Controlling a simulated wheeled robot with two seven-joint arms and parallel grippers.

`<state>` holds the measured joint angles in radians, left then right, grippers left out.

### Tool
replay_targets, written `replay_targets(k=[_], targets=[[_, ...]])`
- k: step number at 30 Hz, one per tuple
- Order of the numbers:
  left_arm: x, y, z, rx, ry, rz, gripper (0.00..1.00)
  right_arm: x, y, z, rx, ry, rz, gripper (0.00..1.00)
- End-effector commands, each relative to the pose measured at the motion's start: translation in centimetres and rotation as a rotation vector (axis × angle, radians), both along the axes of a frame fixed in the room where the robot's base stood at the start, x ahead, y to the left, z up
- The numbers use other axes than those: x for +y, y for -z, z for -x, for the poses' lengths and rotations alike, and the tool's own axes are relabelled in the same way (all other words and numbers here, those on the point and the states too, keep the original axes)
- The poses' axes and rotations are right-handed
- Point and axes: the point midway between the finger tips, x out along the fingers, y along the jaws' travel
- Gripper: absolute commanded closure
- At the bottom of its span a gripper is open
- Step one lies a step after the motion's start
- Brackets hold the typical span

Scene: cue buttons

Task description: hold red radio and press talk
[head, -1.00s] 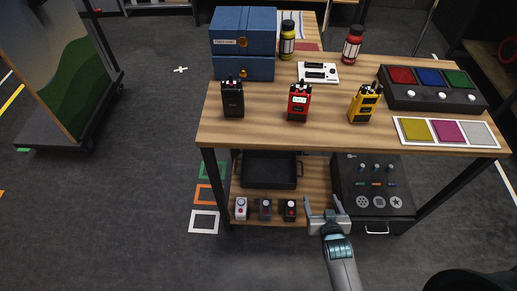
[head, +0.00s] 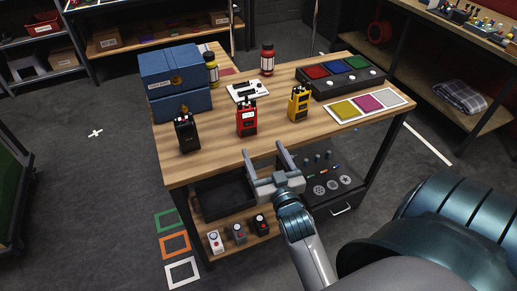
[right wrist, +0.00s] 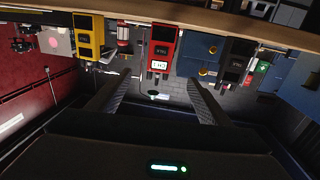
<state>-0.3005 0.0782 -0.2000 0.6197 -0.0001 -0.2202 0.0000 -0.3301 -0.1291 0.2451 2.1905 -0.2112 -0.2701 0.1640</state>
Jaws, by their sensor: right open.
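The red radio (head: 247,118) stands upright on the wooden table (head: 215,150), between a black radio (head: 186,133) and a yellow radio (head: 299,104). My right gripper (head: 266,160) is open and empty in front of the table's front edge, below and slightly right of the red radio, apart from it. In the right wrist view the red radio (right wrist: 161,48) shows upside down beyond and between the two open fingers (right wrist: 152,95), with its lit screen facing me. I cannot make out a talk button. My left gripper is not in view.
Blue boxes (head: 172,80) stand at the table's left back. A black panel with coloured squares (head: 341,75) and a card with colour patches (head: 366,103) lie at the right. A white device (head: 247,91) sits behind the red radio. The lower shelf holds a black tray (head: 226,196).

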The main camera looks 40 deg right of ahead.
Motion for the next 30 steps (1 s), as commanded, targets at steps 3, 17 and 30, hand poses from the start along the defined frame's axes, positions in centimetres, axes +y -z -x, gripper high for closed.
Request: replay_targets(k=[3,17,30], targets=[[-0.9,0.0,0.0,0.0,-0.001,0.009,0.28,0.0,0.1,0.0,0.001,0.0,0.0,0.28],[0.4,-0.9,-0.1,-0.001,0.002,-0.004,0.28,-0.8,-0.2,-2.5,0.0,-0.001,0.0,0.28],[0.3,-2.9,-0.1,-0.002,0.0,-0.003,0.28,-3.1,-0.2,-9.1,0.001,-0.001,0.0,0.28]])
